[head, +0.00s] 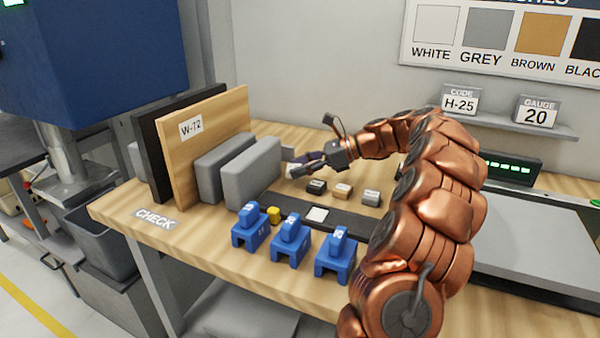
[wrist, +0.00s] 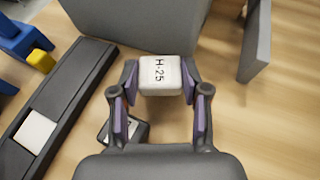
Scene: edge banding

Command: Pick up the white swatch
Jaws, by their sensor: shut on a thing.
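The white swatch (wrist: 160,74), marked H-25, sits between the two fingertips of my gripper (wrist: 160,80) in the wrist view. My gripper is shut on it, with a purple-padded finger at each side. In the head view my gripper (head: 305,165) is over the table, right of the grey blocks, and the swatch is mostly hidden there. A black swatch (head: 316,186), a brown swatch (head: 342,190) and a grey swatch (head: 371,197) stand in a row nearby. The black one also shows partly under my gripper in the wrist view (wrist: 123,130).
Two upright grey blocks (head: 251,172) stand close left of my gripper, beside a wooden board (head: 212,135) tagged W-72. A dark strip (head: 345,224) with a white square (head: 317,214) lies in front. Three blue holders (head: 290,243) and a yellow block (head: 273,214) are nearer.

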